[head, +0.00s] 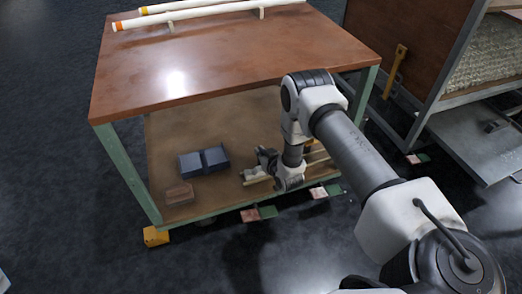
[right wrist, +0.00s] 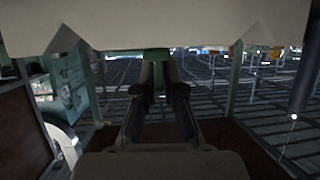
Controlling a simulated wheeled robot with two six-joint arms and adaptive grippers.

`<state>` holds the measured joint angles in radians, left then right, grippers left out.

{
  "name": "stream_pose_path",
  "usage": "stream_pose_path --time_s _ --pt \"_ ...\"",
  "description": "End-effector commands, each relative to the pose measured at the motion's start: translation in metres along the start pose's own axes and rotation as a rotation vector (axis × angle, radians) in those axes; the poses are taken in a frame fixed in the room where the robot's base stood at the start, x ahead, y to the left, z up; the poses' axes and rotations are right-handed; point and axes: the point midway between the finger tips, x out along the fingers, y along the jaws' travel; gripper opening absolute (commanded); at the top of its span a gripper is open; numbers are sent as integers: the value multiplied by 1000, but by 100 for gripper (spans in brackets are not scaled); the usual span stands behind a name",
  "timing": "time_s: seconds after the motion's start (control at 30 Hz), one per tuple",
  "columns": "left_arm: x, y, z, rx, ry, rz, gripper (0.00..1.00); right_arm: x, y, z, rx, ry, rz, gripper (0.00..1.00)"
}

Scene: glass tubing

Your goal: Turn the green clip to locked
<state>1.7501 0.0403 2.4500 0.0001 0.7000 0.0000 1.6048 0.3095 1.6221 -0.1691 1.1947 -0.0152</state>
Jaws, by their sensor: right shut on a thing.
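My right gripper (head: 268,163) is low over the front right part of the table's lower shelf, with its arm coming in from the right. In the right wrist view, the fingers (right wrist: 160,80) are closed in on a dark green piece, which looks like the green clip (right wrist: 157,57). The piece stands upright between the fingertips. In the head view the gripper and wrist hide it, and its turn position cannot be told. My left gripper is not in view.
The table (head: 225,55) carries white tubes (head: 205,15) at the back. Its lower shelf (head: 185,130) holds blue-grey boxes (head: 204,160) and a brown block (head: 179,194). A cabinet (head: 430,60) stands right.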

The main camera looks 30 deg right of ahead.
Motion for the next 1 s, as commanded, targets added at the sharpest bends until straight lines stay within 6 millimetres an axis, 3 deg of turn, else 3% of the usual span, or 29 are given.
stream_pose_path --time_s 0.3,0.73,0.8,1.0 --pt "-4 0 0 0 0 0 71 0 0 0 41 0 97 0" --pt "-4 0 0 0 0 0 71 0 0 0 46 0 108 0" --pt "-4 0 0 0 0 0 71 0 0 0 46 0 108 33" --pt "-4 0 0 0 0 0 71 0 0 0 45 0 108 33"
